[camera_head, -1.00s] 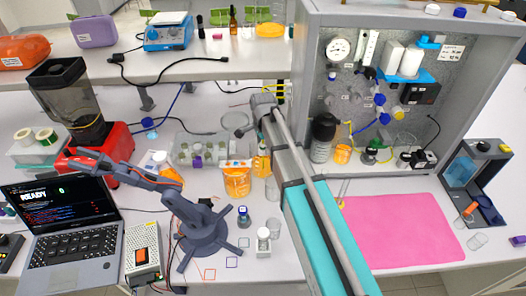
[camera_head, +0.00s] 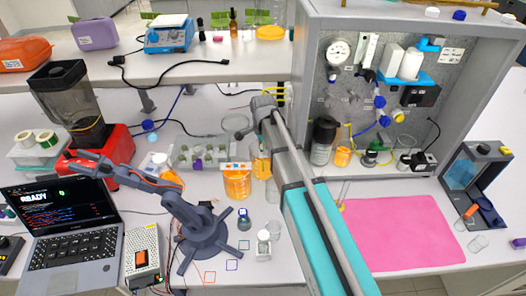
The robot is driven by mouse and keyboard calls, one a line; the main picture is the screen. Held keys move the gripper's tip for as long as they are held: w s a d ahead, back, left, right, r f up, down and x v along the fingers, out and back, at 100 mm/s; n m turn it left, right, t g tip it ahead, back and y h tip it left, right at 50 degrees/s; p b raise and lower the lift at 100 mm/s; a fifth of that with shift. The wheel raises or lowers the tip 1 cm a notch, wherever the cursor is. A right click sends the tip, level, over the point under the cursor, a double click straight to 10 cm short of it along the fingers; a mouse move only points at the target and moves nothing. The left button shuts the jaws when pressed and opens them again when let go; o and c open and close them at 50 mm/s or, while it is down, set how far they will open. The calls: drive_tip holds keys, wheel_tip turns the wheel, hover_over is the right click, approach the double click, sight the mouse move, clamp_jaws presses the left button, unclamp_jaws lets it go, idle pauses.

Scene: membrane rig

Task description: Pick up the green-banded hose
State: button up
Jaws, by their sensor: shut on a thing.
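My arm (camera_head: 325,235), teal and grey, reaches up from the bottom right toward the left edge of the grey rig cabinet (camera_head: 305,95). Its far joint shows near the cabinet's left side. I cannot make out my gripper or its fingers, so what it holds is hidden. Thin yellow and blue hoses (camera_head: 383,119) run across the cabinet's speckled back panel among the fittings. No green band is clear enough on any hose to pick out the green-banded one.
A pink mat (camera_head: 405,232) lies clear right of my arm. A dark-capped bottle (camera_head: 323,142) and small vessels stand on the cabinet floor. An orange beaker (camera_head: 237,183), a small desktop arm (camera_head: 203,228) and a laptop (camera_head: 65,225) crowd the left.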

drive_tip(key=shift+r, duration=0.15)
wheel_tip(320, 180, up, 18)
drive_tip(key=p, duration=1.8)
drive_tip(key=shift+o, duration=1.4)
clamp_jaws()
drive_tip(key=s+a, duration=0.7)
drive_tip(key=a, duration=0.5)
drive_tip(key=shift+a, duration=0.35)
drive_tip(key=shift+r, duration=0.1)
